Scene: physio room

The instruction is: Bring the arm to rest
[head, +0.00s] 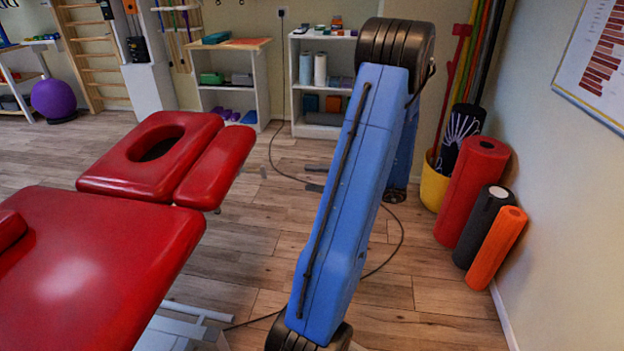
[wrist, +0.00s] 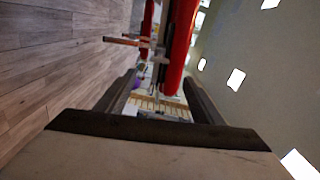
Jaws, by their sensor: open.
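My arm shows in the head view as a blue link rising from the bottom middle to a dark joint at the top. My gripper (wrist: 160,78) shows in the wrist view, its two dark fingers spread apart with nothing between them. In the head view it is mostly or wholly hidden behind the blue link; small dark parts show beside the link, but I cannot tell if they are its fingers. The wrist view is turned on its side, with floor at left and ceiling lights at right.
A red treatment table (head: 110,262) stands close at left and also shows in the wrist view (wrist: 181,45). A red roller (head: 472,190), a black roller (head: 484,228) and an orange roller (head: 497,248) lean at the right wall near a yellow bin (head: 433,187). A cable (head: 398,250) crosses the floor.

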